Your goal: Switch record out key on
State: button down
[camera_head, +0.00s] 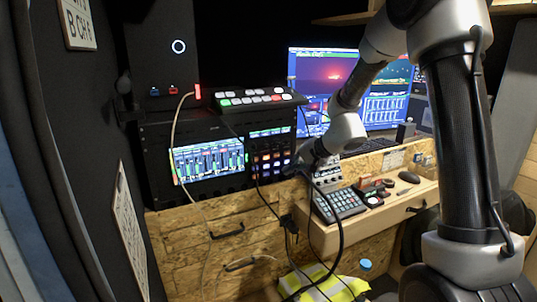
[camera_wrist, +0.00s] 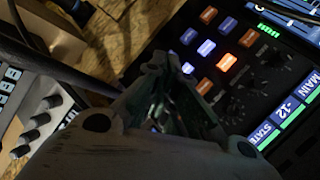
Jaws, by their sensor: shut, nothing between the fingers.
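A rack panel with lit square keys (camera_head: 268,162) is in the middle of the head view, to the right of a screen with level bars. In the wrist view, the panel shows blue-violet keys (camera_wrist: 206,47) and orange keys (camera_wrist: 226,62). Their labels are too small to read, so I cannot tell which is the record out key. My gripper (camera_head: 294,169) is shut and empty in front of the panel's right side. In the wrist view, my gripper (camera_wrist: 168,72) points at the keys; its fingers hide part of the panel, and contact cannot be told.
A switcher with white, red and green buttons (camera_head: 252,97) stands on top of the rack. A keypad console (camera_head: 339,204) sits on the shelf below my arm. Black cables (camera_head: 337,240) hang around the gripper. A monitor (camera_head: 324,72) stands behind.

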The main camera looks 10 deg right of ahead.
jog(key=s+d, duration=0.2)
jog(key=s, duration=0.3)
jog(key=shift+s, duration=0.35)
jog(key=s+d+r+n+g, duration=0.1)
jog(key=s+d+n+g, duration=0.15)
jog(key=s, duration=0.65)
jog(key=s+d+n+g, duration=0.1)
jog(key=s+d+g, duration=0.15)
jog(key=s, duration=0.55)
jog(key=s+d+r+n+t+h, duration=0.2)
jog(key=s+d+r+n+h, duration=0.2)
jog(key=s+d+r, duration=0.5)
jog(key=shift+s+d+r+h, duration=0.35)
jog(key=shift+s+r+h, duration=1)
jog(key=shift+s, duration=0.95)
